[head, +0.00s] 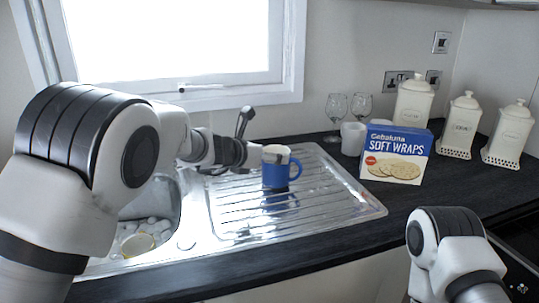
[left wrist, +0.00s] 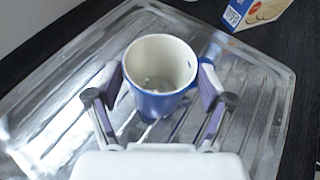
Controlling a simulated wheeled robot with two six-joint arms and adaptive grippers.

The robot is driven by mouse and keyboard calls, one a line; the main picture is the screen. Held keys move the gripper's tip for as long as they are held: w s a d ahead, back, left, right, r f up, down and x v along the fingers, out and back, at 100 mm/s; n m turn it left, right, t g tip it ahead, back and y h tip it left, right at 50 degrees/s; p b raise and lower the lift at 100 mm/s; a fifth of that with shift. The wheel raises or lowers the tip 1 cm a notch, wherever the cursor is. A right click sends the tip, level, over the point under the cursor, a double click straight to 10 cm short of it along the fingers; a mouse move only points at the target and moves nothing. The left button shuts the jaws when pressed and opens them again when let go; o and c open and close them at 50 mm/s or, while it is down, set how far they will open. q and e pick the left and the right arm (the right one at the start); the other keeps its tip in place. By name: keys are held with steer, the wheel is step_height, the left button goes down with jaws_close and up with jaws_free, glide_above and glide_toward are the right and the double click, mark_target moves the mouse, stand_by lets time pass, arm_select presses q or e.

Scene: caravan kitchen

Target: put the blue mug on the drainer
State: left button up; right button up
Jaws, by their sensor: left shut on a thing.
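The blue mug (head: 275,172) is upright over the ribbed metal drainer (head: 335,205), with its reflection just below. I cannot tell whether its base touches the metal. My left gripper (head: 254,155) reaches it from the left and is shut on it. In the left wrist view the mug (left wrist: 155,100) sits between the two fingers of the left gripper (left wrist: 160,88); its pale inside is visible from above. The drainer (left wrist: 60,110) spreads around it there. My right arm shows at the lower right of the head view, but its gripper is out of view.
A Soft Wraps box (head: 396,153), a white cup (head: 352,137) and two wine glasses (head: 337,106) stand right of the drainer. Several white canisters (head: 461,125) stand behind. The sink (head: 150,215) lies to the left. The drainer around the mug is clear.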

arm_select(q)
steer(key=shift+s+r, duration=0.1)
steer(key=shift+s, duration=0.05)
steer(key=o, duration=1.7)
steer(key=shift+r, duration=0.2)
steer(key=b+v, duration=0.1)
steer(key=v, duration=1.1)
steer(key=shift+f, duration=0.15)
